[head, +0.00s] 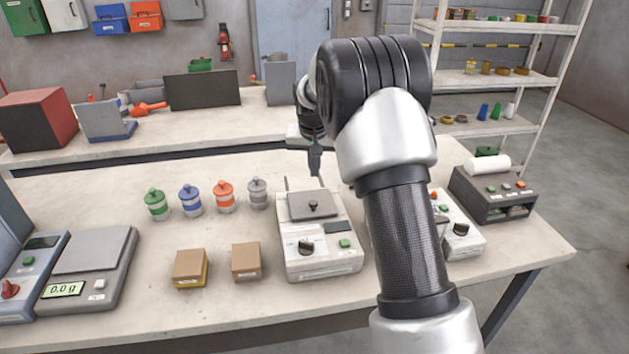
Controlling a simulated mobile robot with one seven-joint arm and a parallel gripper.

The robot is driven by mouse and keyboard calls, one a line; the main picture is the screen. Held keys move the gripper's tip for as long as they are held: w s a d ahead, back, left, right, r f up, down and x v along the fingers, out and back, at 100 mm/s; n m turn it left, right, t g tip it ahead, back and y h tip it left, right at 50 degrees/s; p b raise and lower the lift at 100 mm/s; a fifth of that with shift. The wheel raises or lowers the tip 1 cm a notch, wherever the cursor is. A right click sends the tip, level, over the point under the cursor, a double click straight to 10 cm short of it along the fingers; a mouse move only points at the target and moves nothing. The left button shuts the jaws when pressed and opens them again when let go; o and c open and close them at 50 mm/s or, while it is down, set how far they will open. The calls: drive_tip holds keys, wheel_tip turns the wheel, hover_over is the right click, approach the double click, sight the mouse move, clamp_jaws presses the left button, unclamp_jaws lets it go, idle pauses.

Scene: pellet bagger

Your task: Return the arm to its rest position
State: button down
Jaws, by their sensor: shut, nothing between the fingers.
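My arm rises from the lower right of the head view and bends over the bench. My gripper (315,162) points down above the back of a white machine (322,262) with a grey lid, a black knob and a green button. The fingers are together with nothing between them. The arm hides part of a second white machine (463,238) to the right.
Several lidded jars, including a green one (157,204), stand left of the machine. Two small brown boxes (246,262) sit in front of them. A scale (88,262) is at left, a printer-like device (493,189) at right. A back bench (215,125) holds bins.

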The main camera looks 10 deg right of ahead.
drive_tip(key=s+r+n+t+p, duration=0.1)
drive_tip(key=s+r+p, duration=0.1)
drive_tip(key=s+r, duration=1.75)
drive_tip(key=s+a+f+n+y+p, duration=0.1)
drive_tip(key=s+n, duration=0.1)
drive_tip(key=s, duration=1.9)
drive_tip(key=shift+s+t+p, duration=0.4)
